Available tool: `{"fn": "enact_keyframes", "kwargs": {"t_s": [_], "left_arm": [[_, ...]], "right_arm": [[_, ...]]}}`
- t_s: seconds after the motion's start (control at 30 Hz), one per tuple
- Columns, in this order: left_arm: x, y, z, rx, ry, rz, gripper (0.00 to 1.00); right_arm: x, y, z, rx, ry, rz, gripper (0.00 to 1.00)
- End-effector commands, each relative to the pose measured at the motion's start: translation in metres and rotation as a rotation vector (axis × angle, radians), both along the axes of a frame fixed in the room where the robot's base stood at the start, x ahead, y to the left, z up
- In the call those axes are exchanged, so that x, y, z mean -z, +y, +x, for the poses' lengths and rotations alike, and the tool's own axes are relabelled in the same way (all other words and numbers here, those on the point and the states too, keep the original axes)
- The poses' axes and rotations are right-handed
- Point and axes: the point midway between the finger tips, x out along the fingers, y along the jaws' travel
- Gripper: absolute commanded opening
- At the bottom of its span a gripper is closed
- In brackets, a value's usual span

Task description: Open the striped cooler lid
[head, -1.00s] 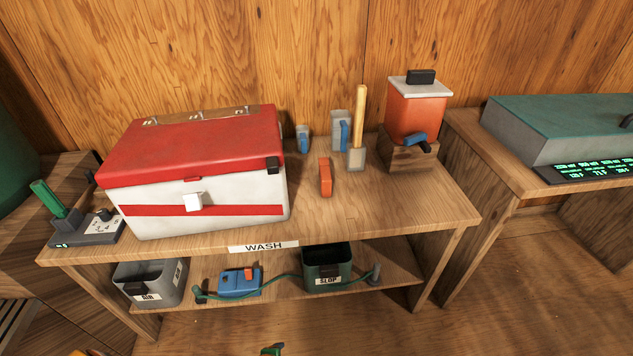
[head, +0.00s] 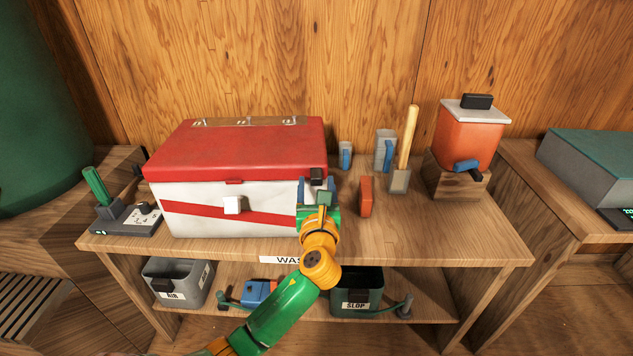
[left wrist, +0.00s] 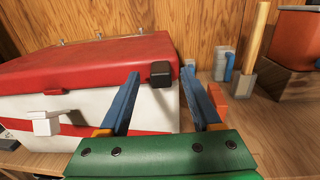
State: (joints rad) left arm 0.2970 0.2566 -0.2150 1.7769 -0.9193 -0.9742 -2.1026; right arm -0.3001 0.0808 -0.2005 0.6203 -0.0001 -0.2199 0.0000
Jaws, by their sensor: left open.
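The striped cooler (head: 195,212) stands on the wooden bench, white with a red stripe. Its red lid (head: 235,150) is shut. A white latch (head: 233,205) is on the front and a black tab (head: 317,174) is at the lid's front right corner. My left gripper (head: 317,188) is at that corner, open. In the left wrist view its two blue fingers (left wrist: 165,92) point at the cooler's right end, and the black tab (left wrist: 160,74) shows between their tips, closer to the left one. I cannot tell whether they touch it. My right gripper is out of view.
An orange block (head: 366,196) stands just right of my gripper. Behind are blue-handled cups (head: 385,150), a wooden-handled tool (head: 405,150) and an orange dispenser (head: 470,140). A green-levered box (head: 125,215) sits left of the cooler. Grey and green bins are on the shelf below.

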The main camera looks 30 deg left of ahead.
Motion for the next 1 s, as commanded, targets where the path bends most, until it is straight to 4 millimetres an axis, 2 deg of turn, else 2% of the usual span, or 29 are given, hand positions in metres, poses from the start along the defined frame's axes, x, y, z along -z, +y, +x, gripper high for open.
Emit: {"fn": "enact_keyframes", "kwargs": {"t_s": [0.13, 0.37, 0.47, 0.6, 0.63, 1.0], "left_arm": [[0.0, 0.01, 0.014, 0.001, 0.0, 0.0, 0.65], [0.001, 0.011, 0.017, 0.002, 0.001, -0.003, 0.65], [0.001, 0.011, 0.017, 0.003, 0.001, -0.003, 0.43], [0.001, 0.011, 0.016, 0.003, 0.001, -0.003, 0.06], [0.001, 0.011, 0.016, 0.003, 0.001, -0.003, 0.0], [0.002, 0.011, 0.016, 0.003, 0.002, -0.004, 0.0]], "right_arm": [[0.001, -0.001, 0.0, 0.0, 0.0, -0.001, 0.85], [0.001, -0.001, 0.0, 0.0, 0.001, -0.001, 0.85], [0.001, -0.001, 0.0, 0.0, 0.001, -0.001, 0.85], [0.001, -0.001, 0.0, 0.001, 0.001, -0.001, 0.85], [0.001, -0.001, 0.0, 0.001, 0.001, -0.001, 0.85], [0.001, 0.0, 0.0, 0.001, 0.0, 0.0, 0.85]]}}
